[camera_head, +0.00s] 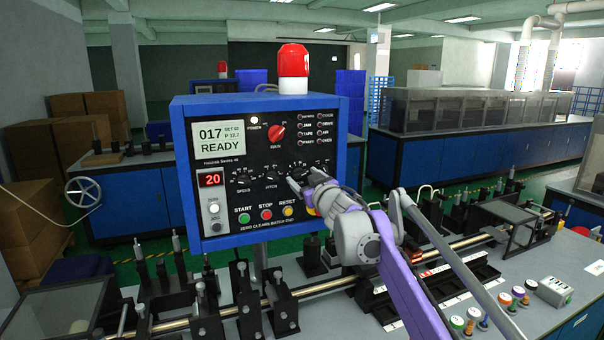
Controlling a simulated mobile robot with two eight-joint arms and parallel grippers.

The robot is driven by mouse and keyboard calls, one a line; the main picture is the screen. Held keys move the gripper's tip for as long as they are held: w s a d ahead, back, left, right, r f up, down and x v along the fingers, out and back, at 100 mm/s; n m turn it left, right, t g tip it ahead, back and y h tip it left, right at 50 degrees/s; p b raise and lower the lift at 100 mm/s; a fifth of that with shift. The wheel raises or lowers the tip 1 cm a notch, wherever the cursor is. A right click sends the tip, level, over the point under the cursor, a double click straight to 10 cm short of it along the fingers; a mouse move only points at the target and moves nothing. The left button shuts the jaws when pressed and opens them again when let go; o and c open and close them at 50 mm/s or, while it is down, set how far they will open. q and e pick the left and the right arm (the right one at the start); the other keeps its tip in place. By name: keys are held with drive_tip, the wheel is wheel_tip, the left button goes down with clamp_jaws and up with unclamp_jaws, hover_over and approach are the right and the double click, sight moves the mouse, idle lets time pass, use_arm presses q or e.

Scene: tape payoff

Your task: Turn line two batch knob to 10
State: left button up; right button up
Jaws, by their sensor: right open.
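A blue control box with a black panel (222,165) stands in the middle of the view. Its screen (219,139) reads 017 and READY, and a red readout (211,180) shows 20. Two small black knobs, speed (243,182) and pitch (271,177), sit in a row. A third black knob (297,171) at the row's right end is partly covered by my right gripper, and its label is hidden. My right gripper (302,184) is open, with its fingers at this knob; I cannot tell whether they touch it. My left gripper is not in view.
A red lamp (293,68) tops the box. Rods and black brackets (283,309) fill the bench below.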

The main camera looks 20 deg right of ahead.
drive_tip(key=shift+w, duration=0.75)
clamp_jaws()
